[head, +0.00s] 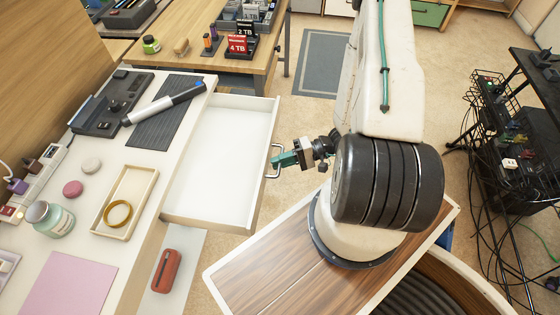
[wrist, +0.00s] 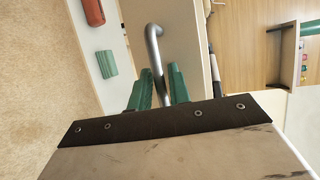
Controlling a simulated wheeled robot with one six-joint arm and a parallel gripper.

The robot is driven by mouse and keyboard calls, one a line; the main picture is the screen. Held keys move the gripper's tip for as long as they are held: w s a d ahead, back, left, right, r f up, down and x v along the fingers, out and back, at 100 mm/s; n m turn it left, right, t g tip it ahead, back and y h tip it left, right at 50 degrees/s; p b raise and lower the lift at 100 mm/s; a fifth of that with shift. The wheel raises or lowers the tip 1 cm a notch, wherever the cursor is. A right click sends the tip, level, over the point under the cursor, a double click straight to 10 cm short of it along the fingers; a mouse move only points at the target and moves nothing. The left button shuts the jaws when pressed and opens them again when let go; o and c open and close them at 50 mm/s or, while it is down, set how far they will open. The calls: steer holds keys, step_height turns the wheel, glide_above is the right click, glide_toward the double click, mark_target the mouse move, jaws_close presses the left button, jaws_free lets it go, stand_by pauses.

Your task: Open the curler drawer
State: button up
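The white drawer (head: 222,165) stands pulled far out from the white desk, and its inside looks empty. Its metal bar handle (head: 275,160) is on the front panel, at the right. My gripper (head: 284,160), with green fingers, is at this handle. In the wrist view the handle (wrist: 153,50) runs down between the two green fingers (wrist: 160,85), which look closed against it. The fingers hide part of the bar. A curler-like wand (head: 165,102) with a white and dark barrel and blue tip lies on the desk above the drawer.
The white desk (head: 135,165) also bears a tray (head: 110,217) with a yellow ring, a jar (head: 50,220) and a pink sheet (head: 68,285). A red case (head: 166,271) lies below the drawer. A wire-cluttered black rack (head: 510,160) stands at right. Floor beyond the drawer is clear.

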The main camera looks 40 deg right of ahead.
steer(key=v, duration=0.7)
steer(key=shift+s+d, duration=0.2)
steer(key=shift+d, duration=0.15)
steer(key=s+a+r+n+g+h, duration=0.1)
steer(key=a+r+h, duration=0.3)
steer(key=r, duration=1)
steer(key=s+a+r+n+g+h, duration=0.2)
steer(key=s+a+r+n+h, duration=0.1)
steer(key=r, duration=1.1)
steer(key=s+a+r+n+g+h, duration=0.1)
steer(key=s+a+r+h, duration=0.3)
steer(key=r, duration=1)
steer(key=a+g+h, duration=0.1)
steer(key=h, duration=0.2)
steer(key=shift+s+a+n, duration=0.2)
steer(key=shift+a+n, duration=0.05)
steer(key=shift+n, duration=0.15)
